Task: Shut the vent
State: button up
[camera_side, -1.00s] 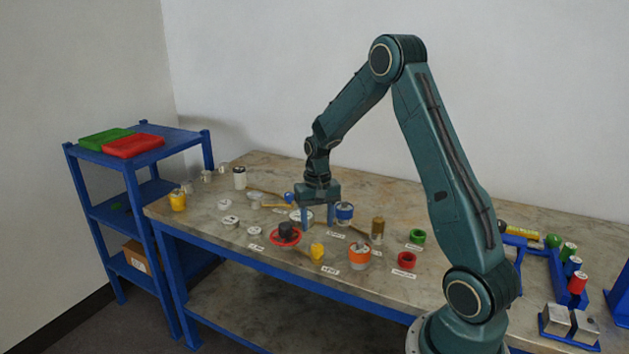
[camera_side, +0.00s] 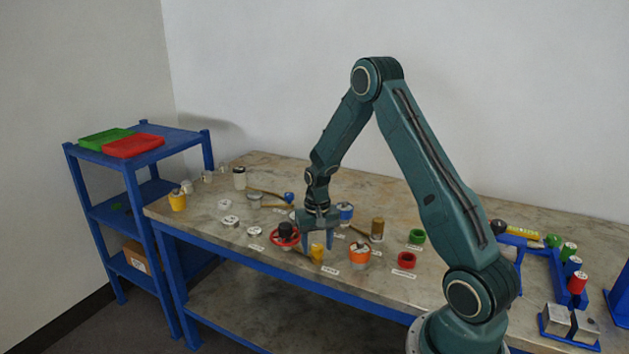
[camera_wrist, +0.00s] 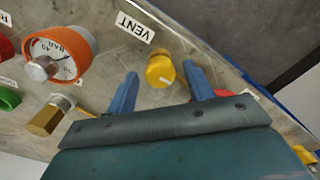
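The vent is a yellow knob-like fitting (camera_side: 317,255) near the table's front edge. In the wrist view the yellow fitting (camera_wrist: 160,71) sits beside a white label (camera_wrist: 135,27) reading VENT. My gripper (camera_side: 318,246) points down close to the fitting, fingers apart and empty. In the wrist view one finger of my gripper (camera_wrist: 160,78) shows on each side of the fitting, with gaps between. I cannot tell whether the fingertips are down to its height. Part of the fitting is hidden in the side view.
A red handwheel (camera_side: 284,240) stands close to the left of my gripper. A gauge with an orange rim (camera_side: 359,257) stands to the right, with a brass fitting (camera_side: 377,230) behind it. A red ring (camera_side: 405,260) and green ring (camera_side: 416,237) lie further right.

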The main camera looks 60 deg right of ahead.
jog(key=c, duration=0.9)
jog(key=shift+o, duration=0.2)
jog(key=shift+n, duration=0.4)
jog(key=n, duration=0.8)
jog(key=shift+n, duration=0.4)
jog(key=n, duration=0.4)
jog(key=shift+n, duration=2.2)
